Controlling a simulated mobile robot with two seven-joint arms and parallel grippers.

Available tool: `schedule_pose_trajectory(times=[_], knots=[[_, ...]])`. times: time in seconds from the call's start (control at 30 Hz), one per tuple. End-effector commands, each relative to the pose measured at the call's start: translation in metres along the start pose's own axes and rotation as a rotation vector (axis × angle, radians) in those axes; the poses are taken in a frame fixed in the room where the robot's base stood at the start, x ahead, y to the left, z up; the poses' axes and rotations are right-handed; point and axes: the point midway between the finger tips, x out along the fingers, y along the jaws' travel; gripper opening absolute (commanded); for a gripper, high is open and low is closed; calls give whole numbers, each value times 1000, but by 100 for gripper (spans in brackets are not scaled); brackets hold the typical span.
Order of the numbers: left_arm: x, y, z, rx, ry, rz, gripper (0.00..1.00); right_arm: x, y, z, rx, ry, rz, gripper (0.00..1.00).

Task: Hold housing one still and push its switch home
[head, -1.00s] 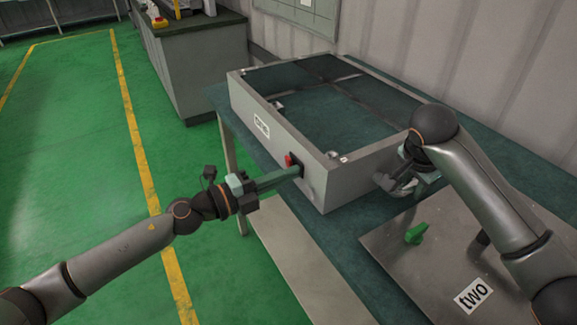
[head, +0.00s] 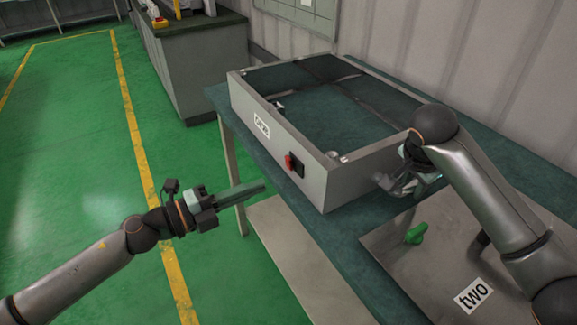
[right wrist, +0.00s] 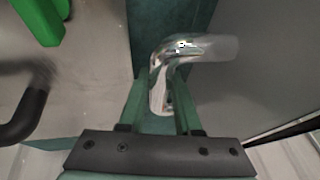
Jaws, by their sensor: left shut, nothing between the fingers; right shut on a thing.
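The grey housing (head: 322,185), an open-topped frame with a small white label too blurred to read, stands on the green-topped table. Its switch (head: 294,164), red and black, sits in the near wall close to the front corner; I cannot tell if it is fully flush. My left gripper (head: 260,188) is shut and empty, apart from the switch, to its lower left. My right gripper (head: 398,182) is at the housing's right side. The right wrist view shows its fingers (right wrist: 160,90) shut on a shiny bent metal handle (right wrist: 195,47) beside the grey wall.
A grey metal panel (head: 385,245) labelled "two" (head: 473,295) lies on the table at the front right, with a green knob (head: 416,233) and a dark handle. Open green floor (head: 90,160) lies left of the table.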

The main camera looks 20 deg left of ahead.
Motion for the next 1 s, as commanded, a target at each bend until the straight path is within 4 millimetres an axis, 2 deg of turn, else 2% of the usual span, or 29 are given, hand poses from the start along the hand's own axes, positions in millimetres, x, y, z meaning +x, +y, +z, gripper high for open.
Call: schedule_pose_trajectory(times=[0.33,0.37,0.67,1.0], knots=[[-2,0,0,1,0,-1,0,-1,-1,2,-4,-3,-4,0],[-1,0,0,1,0,-1,0,-1,-1,2,-4,-3,-4,33],[-1,0,0,1,0,-1,0,0,0,1,-2,-1,-1,67],[-1,0,0,1,0,-1,0,-3,0,0,0,0,3,67]])
